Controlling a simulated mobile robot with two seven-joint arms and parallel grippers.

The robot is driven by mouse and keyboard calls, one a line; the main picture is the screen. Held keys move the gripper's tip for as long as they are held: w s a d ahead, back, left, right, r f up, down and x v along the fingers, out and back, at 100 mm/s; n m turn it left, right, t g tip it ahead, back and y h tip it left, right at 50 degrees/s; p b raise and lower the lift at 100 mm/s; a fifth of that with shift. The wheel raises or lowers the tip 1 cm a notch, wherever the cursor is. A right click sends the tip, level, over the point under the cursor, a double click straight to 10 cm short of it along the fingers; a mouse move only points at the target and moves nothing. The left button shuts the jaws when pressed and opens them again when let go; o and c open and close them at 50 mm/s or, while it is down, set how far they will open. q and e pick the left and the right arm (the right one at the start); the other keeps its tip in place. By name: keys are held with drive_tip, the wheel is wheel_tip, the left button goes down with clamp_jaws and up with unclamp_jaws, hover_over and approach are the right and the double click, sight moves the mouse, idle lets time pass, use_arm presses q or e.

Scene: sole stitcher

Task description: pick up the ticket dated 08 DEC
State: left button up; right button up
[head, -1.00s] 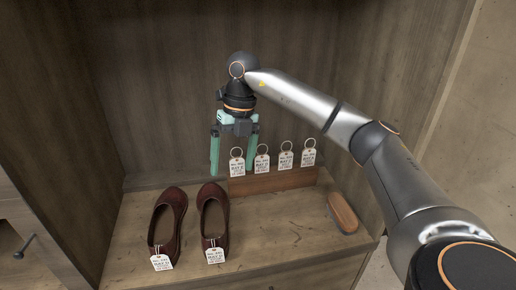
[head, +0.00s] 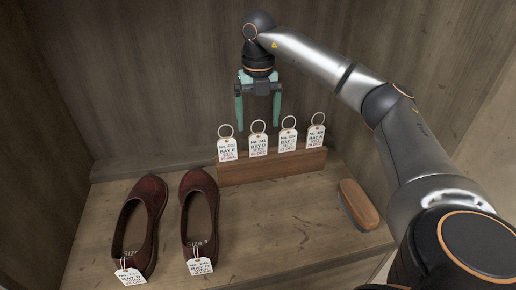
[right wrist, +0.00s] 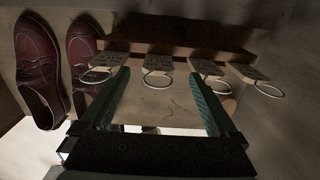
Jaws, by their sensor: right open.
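Several white tickets with metal rings stand in a row in a wooden block (head: 270,172). From left to right they are the first (head: 227,149), second (head: 258,146), third (head: 288,141) and fourth ticket (head: 316,137). Their date lines are too small to read surely, so I cannot tell which one says 08 DEC. My right gripper (head: 258,123) is open and empty, pointing down above and behind the second ticket. In the right wrist view its fingers (right wrist: 161,78) stand apart, with the second ticket's ring (right wrist: 157,87) showing between them. My left gripper is not in view.
Two dark red shoes (head: 143,213) (head: 201,196) stand at the left, each with a white tag. A wooden brush (head: 359,204) lies right of the block. Cabinet walls close in the back and sides. The shelf in front of the block is clear.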

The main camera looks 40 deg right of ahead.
sight(258, 144)
drive_tip(key=f, duration=0.4)
drive_tip(key=f+b, duration=0.1)
drive_tip(key=f, duration=0.2)
drive_tip(key=shift+s+a+f, duration=0.2)
drive_tip(key=shift+f, duration=0.15)
drive_tip(key=c, duration=1.4)
